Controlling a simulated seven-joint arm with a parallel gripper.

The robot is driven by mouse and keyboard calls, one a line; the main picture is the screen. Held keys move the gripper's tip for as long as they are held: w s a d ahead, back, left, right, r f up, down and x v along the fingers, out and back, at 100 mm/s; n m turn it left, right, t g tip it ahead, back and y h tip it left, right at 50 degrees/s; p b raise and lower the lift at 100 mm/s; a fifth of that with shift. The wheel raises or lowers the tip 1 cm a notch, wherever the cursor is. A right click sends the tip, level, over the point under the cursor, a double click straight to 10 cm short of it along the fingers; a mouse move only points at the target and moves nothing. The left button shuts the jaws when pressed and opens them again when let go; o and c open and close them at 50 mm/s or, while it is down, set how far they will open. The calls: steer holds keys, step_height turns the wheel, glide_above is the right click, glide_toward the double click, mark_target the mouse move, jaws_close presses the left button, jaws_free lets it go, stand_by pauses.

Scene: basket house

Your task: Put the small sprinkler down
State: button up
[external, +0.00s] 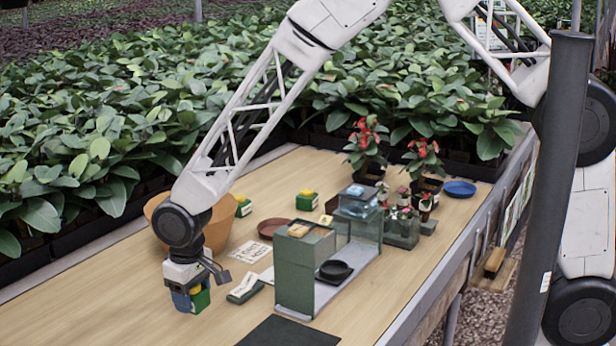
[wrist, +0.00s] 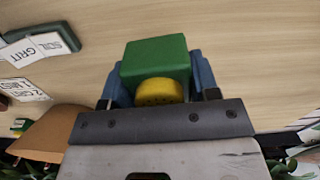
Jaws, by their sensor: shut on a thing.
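My gripper (external: 188,292) is shut on the small sprinkler, a green block (external: 201,299) with a yellow round part. In the wrist view the green block (wrist: 156,60) sits between two blue fingers (wrist: 203,78), its yellow part (wrist: 159,92) facing the camera. The sprinkler is low over the near left of the wooden table (external: 110,290). I cannot tell whether its underside touches the wood. Two similar green and yellow pieces stand farther back, one beside the terracotta bowl (external: 222,225) and one at mid-table (external: 307,199).
Right of my gripper are a dark green block with a paper label (external: 245,288) and a green stand with a glass case (external: 297,270). Potted red-flowered plants (external: 366,145) and a blue dish (external: 459,188) stand at the back right. The near left table is clear.

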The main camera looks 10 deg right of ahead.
steer(key=shift+r, duration=0.15)
step_height(320, 180, up, 13)
steer(key=w+d+m, duration=0.3)
steer(key=w+m, duration=0.3)
steer(key=w, duration=2.4)
step_height(320, 180, down, 5)
steer(key=shift+f, duration=0.2)
steer(key=shift+n, duration=0.3)
steer(key=shift+f, duration=3.15)
